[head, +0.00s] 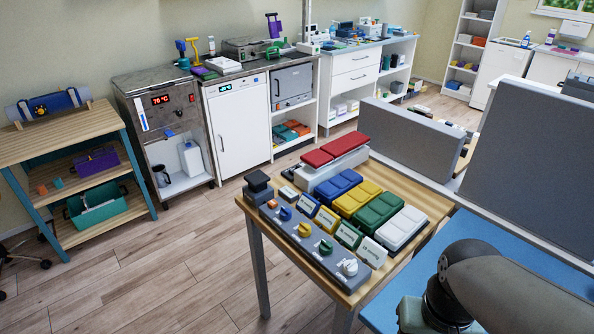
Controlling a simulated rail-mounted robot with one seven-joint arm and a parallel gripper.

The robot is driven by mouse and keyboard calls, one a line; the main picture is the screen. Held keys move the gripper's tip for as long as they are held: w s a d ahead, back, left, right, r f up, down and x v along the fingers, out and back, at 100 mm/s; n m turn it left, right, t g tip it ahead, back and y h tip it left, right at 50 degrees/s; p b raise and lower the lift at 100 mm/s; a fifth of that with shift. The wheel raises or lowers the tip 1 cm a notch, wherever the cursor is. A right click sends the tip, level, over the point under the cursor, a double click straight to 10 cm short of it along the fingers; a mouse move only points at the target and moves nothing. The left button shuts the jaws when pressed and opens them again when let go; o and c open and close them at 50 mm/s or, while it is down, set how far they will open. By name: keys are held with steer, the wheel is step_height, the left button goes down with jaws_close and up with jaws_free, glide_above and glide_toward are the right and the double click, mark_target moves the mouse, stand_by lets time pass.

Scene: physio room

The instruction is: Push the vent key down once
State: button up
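On the wooden table in the head view stands a control set with a dark strip of coloured knobs (310,242) along its front. Behind the knobs are small tilted label plates (326,220), their writing too small to read. Behind these lie blue (338,186), yellow (358,198), green (379,215) and white (402,229) blocks. Two red pads (334,150) sit on a pale box at the back. A dark block (258,186) stands at the left corner. I cannot tell which part is the vent key. My arm shows at the bottom right; my gripper is not in view.
The wooden table (437,205) has a bare strip at its right. Grey upright panels (412,138) stand behind and to the right. A blue surface (490,250) lies under my arm. A wooden shelf bench (60,140) and white cabinets (237,125) line the wall; the floor between is clear.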

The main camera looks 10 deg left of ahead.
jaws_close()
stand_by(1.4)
